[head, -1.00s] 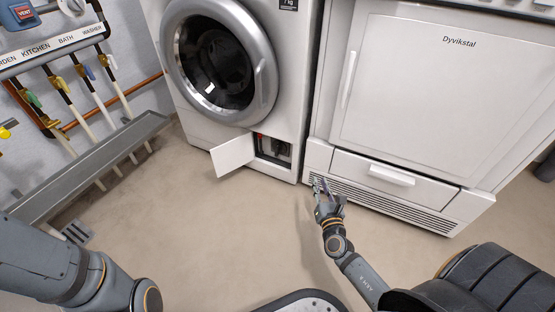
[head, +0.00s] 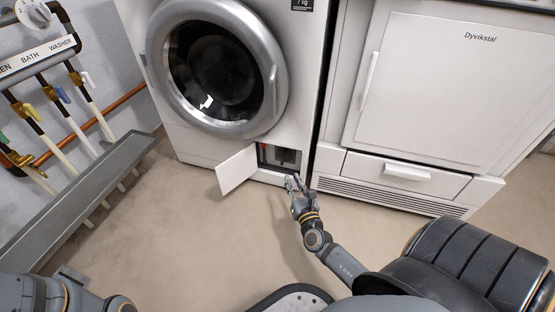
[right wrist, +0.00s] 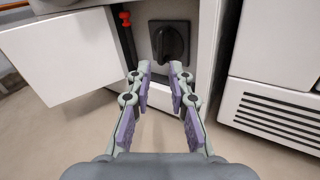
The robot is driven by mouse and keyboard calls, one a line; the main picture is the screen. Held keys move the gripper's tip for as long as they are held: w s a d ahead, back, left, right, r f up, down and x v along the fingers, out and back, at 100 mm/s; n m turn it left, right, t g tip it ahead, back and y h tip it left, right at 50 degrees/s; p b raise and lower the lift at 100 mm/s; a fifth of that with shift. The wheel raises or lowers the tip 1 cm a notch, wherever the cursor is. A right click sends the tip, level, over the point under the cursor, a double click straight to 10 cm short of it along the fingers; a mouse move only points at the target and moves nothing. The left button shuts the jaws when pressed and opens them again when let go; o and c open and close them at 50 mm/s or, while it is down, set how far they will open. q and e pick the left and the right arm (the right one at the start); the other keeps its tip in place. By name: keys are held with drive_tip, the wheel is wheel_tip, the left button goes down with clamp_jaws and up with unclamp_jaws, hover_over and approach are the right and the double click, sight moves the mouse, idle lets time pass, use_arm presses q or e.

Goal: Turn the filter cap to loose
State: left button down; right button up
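The filter cap (right wrist: 168,42) is a dark round knob with a raised grip on a dark square plate, inside the open hatch at the washing machine's lower right. It also shows small in the head view (head: 287,156). My right gripper (right wrist: 159,68) is open and empty in front of the hatch, its two purple-padded fingers apart and pointing at the cap, just below it in the picture. It also shows in the head view (head: 294,182). My left arm enters at the lower left of the head view, but its gripper is out of view.
The white hatch door (head: 237,169) stands open to the left of the opening. A dark hose with a red end (right wrist: 126,20) is left of the cap. A white dryer (head: 400,185) stands to the right. The floor in front is clear.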

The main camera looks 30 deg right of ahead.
drive_tip(key=b+x, duration=0.2)
drive_tip(key=x, duration=0.8)
drive_tip(key=shift+w+d, duration=0.1)
drive_tip(key=shift+w, duration=0.1)
clamp_jaws()
